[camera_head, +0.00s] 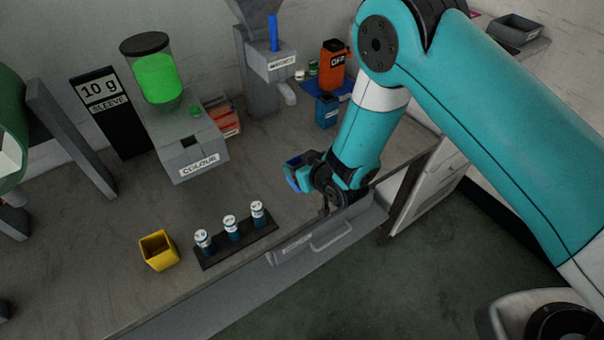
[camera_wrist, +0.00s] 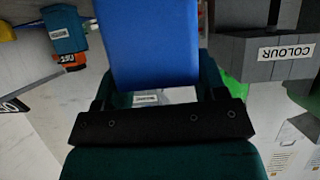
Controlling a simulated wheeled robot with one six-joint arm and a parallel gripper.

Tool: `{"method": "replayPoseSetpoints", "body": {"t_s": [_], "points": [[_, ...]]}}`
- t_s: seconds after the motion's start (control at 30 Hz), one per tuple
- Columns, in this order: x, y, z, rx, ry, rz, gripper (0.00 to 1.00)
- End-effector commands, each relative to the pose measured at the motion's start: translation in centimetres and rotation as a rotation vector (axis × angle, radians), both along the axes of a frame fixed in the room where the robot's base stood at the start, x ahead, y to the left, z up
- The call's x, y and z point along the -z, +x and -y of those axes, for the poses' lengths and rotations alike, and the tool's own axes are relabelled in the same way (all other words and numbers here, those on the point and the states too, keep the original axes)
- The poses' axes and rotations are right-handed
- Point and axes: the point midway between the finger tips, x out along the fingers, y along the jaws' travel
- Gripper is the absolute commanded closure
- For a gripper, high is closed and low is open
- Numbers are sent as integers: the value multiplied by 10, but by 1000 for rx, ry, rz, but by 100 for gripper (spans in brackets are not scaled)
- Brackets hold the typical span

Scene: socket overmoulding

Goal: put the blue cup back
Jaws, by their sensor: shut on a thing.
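My gripper (camera_head: 312,177) is shut on the blue cup (camera_head: 293,178), holding it near the front edge of the bench, left of the wrist. In the wrist view the blue cup (camera_wrist: 150,42) fills the top middle, in front of the black gripper body (camera_wrist: 160,126). The cup's inside is hard to make out, and its contact with the fingers is partly hidden. In the head view it looks raised above the bench top.
A yellow cup (camera_head: 159,251) stands beside a black rack (camera_head: 238,246) of small bottles. The COLOUR machine (camera_head: 186,151) and the MAGNETS dispenser (camera_head: 270,72) stand behind. A blue labelled container (camera_head: 327,111) and an orange container (camera_head: 333,68) stand at the back. Bench between is clear.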

Motion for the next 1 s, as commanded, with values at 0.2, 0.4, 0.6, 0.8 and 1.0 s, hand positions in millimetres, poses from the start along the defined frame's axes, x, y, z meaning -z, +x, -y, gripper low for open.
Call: {"method": "replayPoseSetpoints", "body": {"t_s": [0.2, 0.4, 0.6, 0.8, 1.0], "points": [[19, 0, 0, 0, 1, 1, 85], [47, 0, 0, 0, 0, 0, 85], [52, 1, 0, 0, 2, 2, 85], [55, 1, 0, 0, 1, 2, 85], [55, 0, 0, 0, 1, 2, 9]]}}
